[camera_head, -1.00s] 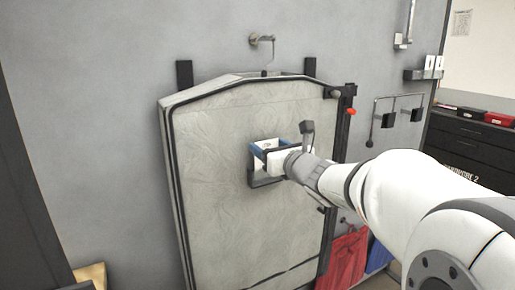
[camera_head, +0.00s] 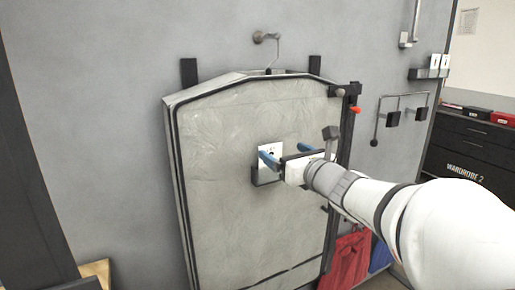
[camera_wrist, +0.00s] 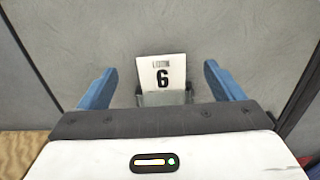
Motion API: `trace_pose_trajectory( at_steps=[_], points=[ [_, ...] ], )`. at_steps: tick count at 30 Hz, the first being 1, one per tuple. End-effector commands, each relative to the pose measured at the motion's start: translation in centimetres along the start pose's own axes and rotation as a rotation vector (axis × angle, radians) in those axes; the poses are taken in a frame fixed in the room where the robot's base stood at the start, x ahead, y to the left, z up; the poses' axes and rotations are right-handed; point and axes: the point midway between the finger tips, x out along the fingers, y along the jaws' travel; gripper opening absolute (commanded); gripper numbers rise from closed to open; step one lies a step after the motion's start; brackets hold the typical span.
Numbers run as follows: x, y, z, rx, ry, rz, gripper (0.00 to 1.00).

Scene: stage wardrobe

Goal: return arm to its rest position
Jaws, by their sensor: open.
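My gripper (camera_head: 286,153) is in front of a hanging grey garment bag (camera_head: 225,210). Its two blue fingers are apart and nothing is between them. A white card (camera_head: 266,150) sits in a dark holder (camera_head: 266,176) on the front of the bag, just beyond the fingers. In the wrist view the card (camera_wrist: 162,72) shows a large 6 under a small word, and it stands upright in its holder (camera_wrist: 163,98). The fingers (camera_wrist: 161,90) lie to either side of the card, clear of it. My white arm reaches in from the lower right.
A hook (camera_head: 265,38) is on the wall above the bag. A dark post with a red knob (camera_head: 355,109) stands right of the bag. A wall rack (camera_head: 400,117), a red cloth (camera_head: 345,262) and a black drawer cabinet (camera_head: 470,150) are further right. The wall at left is bare.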

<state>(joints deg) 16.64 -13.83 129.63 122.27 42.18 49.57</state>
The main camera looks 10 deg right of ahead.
Motion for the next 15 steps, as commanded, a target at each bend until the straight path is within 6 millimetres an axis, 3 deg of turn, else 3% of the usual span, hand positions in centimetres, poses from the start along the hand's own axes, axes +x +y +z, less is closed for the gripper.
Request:
trace_pose_trajectory(
  at_steps=[3,8,11,15],
  points=[
    [-1.6,-0.1,0.1,-0.001,-0.001,-0.003,0.88],
    [-2.3,1.1,-0.3,-0.061,0.027,0.035,0.88],
    [-2.6,3.4,-1.3,-0.206,0.086,0.12,0.88],
    [-3.9,7.8,-4.0,-0.529,0.196,0.322,0.88]
  ],
)
